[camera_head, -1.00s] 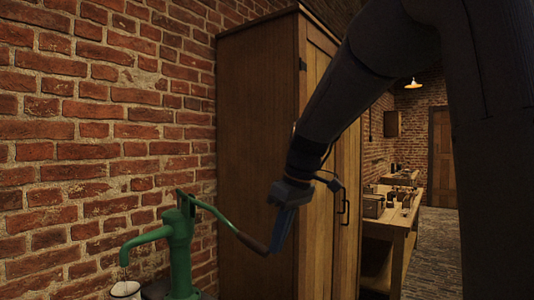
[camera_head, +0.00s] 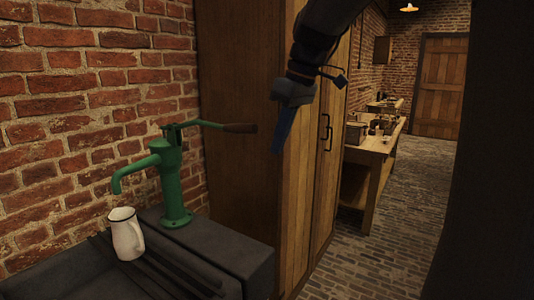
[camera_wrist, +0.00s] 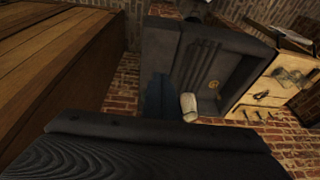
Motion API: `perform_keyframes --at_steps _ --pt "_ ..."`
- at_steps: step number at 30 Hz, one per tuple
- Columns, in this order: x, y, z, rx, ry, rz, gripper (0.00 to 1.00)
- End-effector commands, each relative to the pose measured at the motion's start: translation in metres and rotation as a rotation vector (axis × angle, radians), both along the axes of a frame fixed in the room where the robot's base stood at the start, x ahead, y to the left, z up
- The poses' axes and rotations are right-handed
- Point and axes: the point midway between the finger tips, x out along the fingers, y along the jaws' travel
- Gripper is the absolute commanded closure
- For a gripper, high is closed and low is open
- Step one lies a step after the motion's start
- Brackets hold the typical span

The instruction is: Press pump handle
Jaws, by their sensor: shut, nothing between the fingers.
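The green hand pump (camera_head: 170,175) stands upright on a dark bench top against the brick wall. Its handle (camera_head: 238,128) extends right, about level, and ends in a brown wooden grip. My gripper (camera_head: 279,145) points down, shut and empty, to the right of the grip. A gap shows between them in the head view. In the wrist view my blue fingers (camera_wrist: 158,95) show over the dark bench. The pump cannot be made out in that view. A white enamel jug (camera_head: 124,234) stands below the spout; a white jug also shows in the wrist view (camera_wrist: 188,106).
A tall wooden cabinet (camera_head: 240,75) stands just behind and right of the pump, close to my gripper. The dark bench (camera_head: 235,245) has a ribbed top at the front. A wooden worktable (camera_head: 375,150) stands farther back. The brick floor (camera_head: 380,235) is clear on the right.

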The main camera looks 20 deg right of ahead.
Motion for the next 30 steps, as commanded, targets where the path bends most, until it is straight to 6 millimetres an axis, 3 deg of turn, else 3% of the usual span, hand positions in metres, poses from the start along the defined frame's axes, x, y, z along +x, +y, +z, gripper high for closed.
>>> perform_keyframes --at_steps 6,12,30 --pt "-0.02 -0.018 0.028 -0.001 -0.004 0.0 1.0" --pt "-0.029 -0.026 0.041 0.0 -0.002 0.001 1.0" --pt "-0.031 -0.027 0.043 0.0 -0.001 0.002 1.0"
